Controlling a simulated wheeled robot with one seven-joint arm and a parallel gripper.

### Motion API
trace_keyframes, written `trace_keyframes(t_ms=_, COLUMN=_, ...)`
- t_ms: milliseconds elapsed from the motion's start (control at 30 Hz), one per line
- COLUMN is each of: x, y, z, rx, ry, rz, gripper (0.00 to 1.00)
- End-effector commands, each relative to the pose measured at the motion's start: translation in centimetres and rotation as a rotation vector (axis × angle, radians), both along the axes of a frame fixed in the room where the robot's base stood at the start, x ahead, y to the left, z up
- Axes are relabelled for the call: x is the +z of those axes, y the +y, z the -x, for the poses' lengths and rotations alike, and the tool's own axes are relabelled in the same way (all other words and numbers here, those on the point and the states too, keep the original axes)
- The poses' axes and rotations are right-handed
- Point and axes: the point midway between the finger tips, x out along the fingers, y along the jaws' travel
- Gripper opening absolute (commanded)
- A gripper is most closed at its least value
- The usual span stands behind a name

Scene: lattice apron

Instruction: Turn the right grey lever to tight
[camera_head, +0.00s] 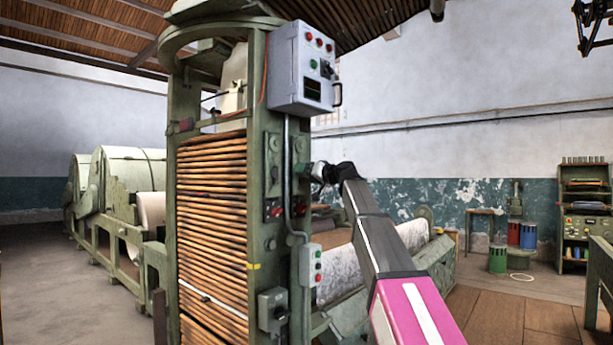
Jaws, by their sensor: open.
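My arm rises from the lower right, and my gripper (316,172) is small and dark at its far end. It is beside the right side of the green machine post (256,190), at about mid height. The gap between its fingers is too small to make out. Small dark fittings sit on the post, one at the left (274,143) and one at the right (300,146), just above the gripper's height. I cannot tell which fitting is the right grey lever, nor its angle. No "tight" mark is readable. Whether the gripper touches anything is unclear.
A grey control box (301,68) with a side handle hangs above the gripper. A small button box (311,265) and a grey switch box (272,309) are lower down. A pale roller (338,273) lies behind my arm. Open wooden floor (500,318) is at the right.

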Motion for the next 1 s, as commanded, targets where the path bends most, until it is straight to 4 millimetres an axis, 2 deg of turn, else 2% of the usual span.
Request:
trace_keyframes(t_ms=333, x=-0.01, y=0.39, z=-0.24, rx=0.0, ry=0.0, rz=0.0, gripper=0.83)
trace_keyframes(t_ms=367, x=-0.01, y=0.38, z=-0.25, rx=0.0, ry=0.0, rz=0.0, gripper=0.8)
trace_keyframes(t_ms=500, x=-0.01, y=0.38, z=-0.25, rx=0.0, ry=0.0, rz=0.0, gripper=0.34)
trace_keyframes(t_ms=1000, x=0.02, y=0.37, z=-0.24, rx=0.0, ry=0.074, rz=-0.058, gripper=0.34)
